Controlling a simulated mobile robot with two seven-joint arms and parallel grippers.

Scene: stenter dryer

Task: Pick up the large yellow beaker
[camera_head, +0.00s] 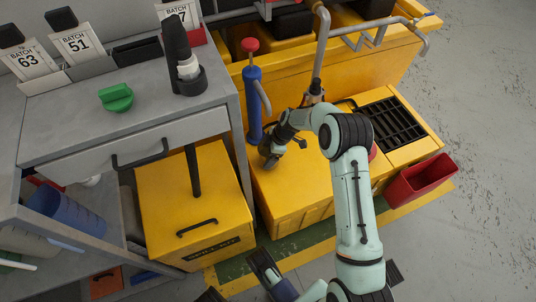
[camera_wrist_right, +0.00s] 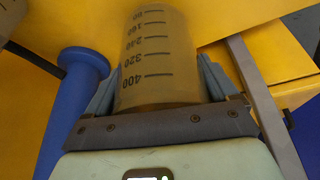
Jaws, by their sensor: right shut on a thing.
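The large yellow beaker (camera_wrist_right: 157,50) is a translucent amber cylinder with dark graduation marks up to 400. My right gripper (camera_wrist_right: 158,78) is shut on it, with one finger on each side in the right wrist view. In the head view my right gripper (camera_head: 279,152) is over the yellow machine top, just right of the blue cylinder. I cannot make out the beaker in the head view, where the gripper and arm cover that spot. Part of my left arm may show at the bottom edge of the head view, but its jaws cannot be read.
A blue cylinder with a red knob (camera_head: 252,100) stands close left of my right gripper. Grey pipes (camera_head: 320,55) rise behind it. A grey workbench (camera_head: 60,125) is at left, above a yellow box (camera_head: 195,210). A red bin (camera_head: 420,180) hangs at right. The right floor is clear.

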